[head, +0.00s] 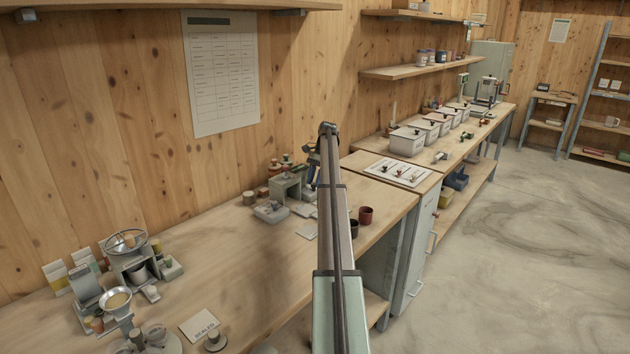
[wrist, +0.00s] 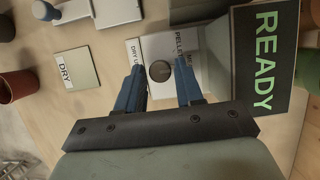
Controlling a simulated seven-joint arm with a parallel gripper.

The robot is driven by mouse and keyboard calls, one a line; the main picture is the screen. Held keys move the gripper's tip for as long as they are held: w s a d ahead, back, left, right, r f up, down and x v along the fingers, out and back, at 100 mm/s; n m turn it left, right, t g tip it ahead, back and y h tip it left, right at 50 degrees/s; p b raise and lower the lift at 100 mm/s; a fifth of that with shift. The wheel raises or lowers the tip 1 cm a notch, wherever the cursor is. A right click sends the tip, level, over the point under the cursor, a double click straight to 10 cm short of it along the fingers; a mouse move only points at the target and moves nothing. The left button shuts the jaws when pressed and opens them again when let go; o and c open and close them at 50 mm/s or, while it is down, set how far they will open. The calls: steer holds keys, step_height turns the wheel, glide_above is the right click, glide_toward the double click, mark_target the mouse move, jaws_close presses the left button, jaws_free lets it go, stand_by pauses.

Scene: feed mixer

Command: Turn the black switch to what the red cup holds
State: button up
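The black switch (wrist: 160,71) is a round dark knob on a pale panel in the wrist view. Lettering beside it reads "PELLET" and partly "DRY"; other words are covered. My gripper (wrist: 159,66) has its two blue fingers apart, one on each side of the knob, with gaps showing; contact cannot be told. The red cup (head: 365,215) stands on the bench right of my arm in the head view; its contents cannot be made out. A red-brown cup (wrist: 18,88) shows at the left edge of the wrist view.
A dark screen reading "READY" (wrist: 265,58) is close right of my gripper. A "DRY" card (wrist: 76,68) lies left of it. A green cup (wrist: 309,72) is at the right edge. A dark cup (head: 354,230) stands near the red one.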

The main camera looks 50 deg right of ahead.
steer(key=shift+o, duration=1.2)
steer(key=m, duration=0.1)
steer(key=m+t, duration=0.1)
steer(key=m, duration=0.1)
steer(key=shift+s+a+m, duration=0.1)
steer(key=shift+s+m, duration=0.15)
steer(key=shift+m, duration=0.15)
steer(key=m+t+h, duration=0.1)
steer(key=m+t, duration=0.1)
steer(key=m, duration=0.3)
steer(key=shift+s+a, duration=0.1)
steer(key=v, duration=1.4)
steer(key=w+a+r+n+t+h, duration=0.2)
steer(key=w+a+r+t, duration=0.3)
steer(key=w+a, duration=0.3)
steer(key=w+a+r+n+t+h, duration=0.2)
steer(key=w+a+r+n+t, duration=0.2)
steer(key=w+a, duration=0.4)
steer(key=shift+w+a+r+t, duration=0.4)
steer(key=shift+w+t, duration=1)
steer(key=shift+w, duration=1.55)
